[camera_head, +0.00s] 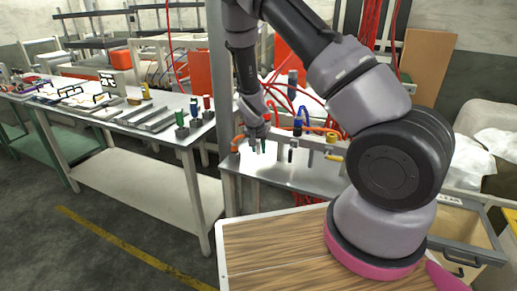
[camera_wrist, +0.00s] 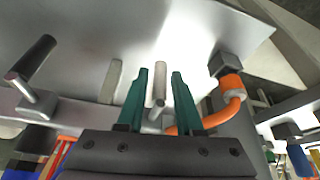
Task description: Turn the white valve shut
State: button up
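The white valve's handle (camera_wrist: 159,82) shows in the wrist view as a pale upright bar with a small stem below it. My gripper (camera_wrist: 160,74) has its two teal fingers open, one on each side of this handle. A narrow gap shows between the handle and each finger, so it is not clasped. In the head view my gripper (camera_head: 258,149) points down at the left end of the pipe on the metal table. There the white valve cannot be made out behind the gripper.
A black valve handle (camera_wrist: 35,58) stands left of the gripper in the wrist view. An orange hose (camera_wrist: 232,90) bends close by on the right. In the head view a yellow handle (camera_head: 334,157) sits farther right, and a long workbench (camera_head: 130,125) stands at left.

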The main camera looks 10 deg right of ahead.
grip_shut()
jog(key=shift+h, duration=0.3)
jog(key=g+h, duration=0.1)
jog(key=n+g+h, duration=0.1)
jog(key=shift+s+d+h, duration=0.2)
jog(key=shift+d+h, duration=0.1)
jog(key=h, duration=0.1)
jog(key=g+h, duration=0.2)
jog(key=shift+s+d+r+n+h, duration=0.25)
jog(key=shift+d+r+n+h, duration=0.05)
jog(key=shift+d+n+h, duration=0.1)
jog(key=shift+s+d+r+n+g+h, duration=0.1)
jog(key=shift+r+n+g+h, duration=0.25)
jog(key=shift+g+h, duration=0.65)
jog(key=shift+s+d+r+n+g+h, duration=0.1)
jog(key=shift+r+n+g+h, duration=0.3)
jog(key=shift+h, duration=1.15)
jog(key=shift+s+d+r+n+g+h, duration=0.15)
jog(key=shift+n+g+h, duration=0.45)
jog(key=shift+h, duration=0.65)
jog(key=shift+r, duration=0.1)
jog(key=shift+o, duration=2.2)
grip_release()
